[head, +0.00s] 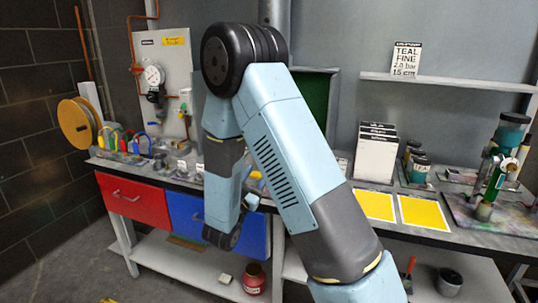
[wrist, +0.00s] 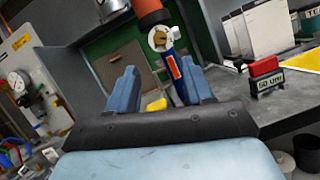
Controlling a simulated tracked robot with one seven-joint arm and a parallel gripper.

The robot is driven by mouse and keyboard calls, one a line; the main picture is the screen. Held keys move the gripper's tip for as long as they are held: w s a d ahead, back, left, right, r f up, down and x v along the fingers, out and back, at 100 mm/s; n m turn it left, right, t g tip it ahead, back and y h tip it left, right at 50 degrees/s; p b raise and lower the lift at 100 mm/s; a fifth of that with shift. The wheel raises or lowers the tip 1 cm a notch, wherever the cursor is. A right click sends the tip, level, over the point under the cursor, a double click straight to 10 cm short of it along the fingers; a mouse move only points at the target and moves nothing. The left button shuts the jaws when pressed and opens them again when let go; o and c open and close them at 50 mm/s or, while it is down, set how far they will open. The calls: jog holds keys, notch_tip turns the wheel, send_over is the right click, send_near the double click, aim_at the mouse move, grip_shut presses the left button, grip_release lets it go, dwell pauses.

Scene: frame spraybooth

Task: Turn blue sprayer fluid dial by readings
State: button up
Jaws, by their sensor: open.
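The blue sprayer (wrist: 176,78) stands upright ahead of my gripper in the wrist view, with an orange-red cup (wrist: 151,10) above it. A pale round part with a small brass-coloured knob (wrist: 159,39) sits below the cup; I cannot tell whether it is the fluid dial. My gripper (wrist: 158,77) is open and empty, its two blue fingers on either side of the sprayer's lower part in the picture. Contact is not visible. In the head view my arm hides most of the sprayer. The sign (head: 406,59) reads TEAL, FINE, 2.0 bar, 15 cm.
A pressure gauge (head: 153,75) is on the wall panel at left. Another sprayer (head: 494,182) with a teal cup stands at the right. White boxes (head: 376,156), yellow panels (head: 424,213) and dark jars (head: 419,168) line the bench. A red-topped labelled block (wrist: 265,75) is right of my gripper.

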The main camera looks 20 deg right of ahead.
jog(key=x, duration=1)
jog(key=shift+w, duration=0.15)
jog(key=shift+d, duration=0.1)
jog(key=shift+c, duration=0.4)
jog(key=shift+r, duration=0.1)
grip_shut()
